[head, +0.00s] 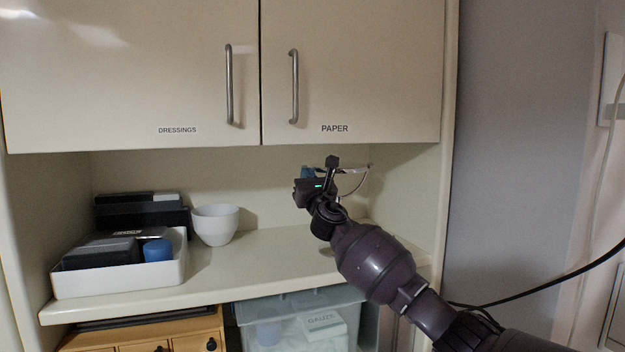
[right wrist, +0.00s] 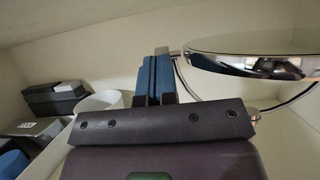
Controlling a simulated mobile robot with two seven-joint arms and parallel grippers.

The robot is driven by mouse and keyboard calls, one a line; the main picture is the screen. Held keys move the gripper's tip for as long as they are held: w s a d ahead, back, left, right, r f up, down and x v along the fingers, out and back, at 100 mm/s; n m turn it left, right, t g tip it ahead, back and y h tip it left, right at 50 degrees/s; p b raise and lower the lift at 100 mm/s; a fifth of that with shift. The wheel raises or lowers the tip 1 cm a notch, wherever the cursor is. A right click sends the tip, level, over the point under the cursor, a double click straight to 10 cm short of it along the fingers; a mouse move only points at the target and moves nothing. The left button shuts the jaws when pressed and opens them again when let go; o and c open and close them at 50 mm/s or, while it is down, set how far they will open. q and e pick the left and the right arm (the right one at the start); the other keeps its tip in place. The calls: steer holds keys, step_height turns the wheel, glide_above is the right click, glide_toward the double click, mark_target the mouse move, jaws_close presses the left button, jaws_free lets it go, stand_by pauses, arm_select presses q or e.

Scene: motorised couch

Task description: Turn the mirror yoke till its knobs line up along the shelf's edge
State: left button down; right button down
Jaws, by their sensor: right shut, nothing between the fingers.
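The round mirror (right wrist: 265,45) shows at the upper right of the right wrist view, nearly flat and seen almost edge-on. Its curved metal yoke (right wrist: 188,87) runs below and to the left of the disc. In the head view the yoke (head: 357,185) is a thin curve just right of my right gripper (head: 307,173), which hides part of it. The blue fingers (right wrist: 153,78) are shut and empty, left of the disc. One end of the yoke lies close behind them; I cannot tell whether they touch. My left gripper is not in view.
The shelf (head: 255,268) holds a white bowl (head: 215,224) and a white tray (head: 175,270) with dark boxes and a blue item at left. Closed cupboards (head: 350,70) hang above. A clear bin (head: 290,320) sits below. The shelf's middle is bare.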

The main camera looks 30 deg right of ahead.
steer(key=shift+s, duration=0.15)
steer(key=b+v, duration=0.1)
steer(key=v, duration=0.9)
steer(key=shift+s+f, duration=0.15)
steer(key=shift+s, duration=0.1)
steer(key=shift+a, duration=0.15)
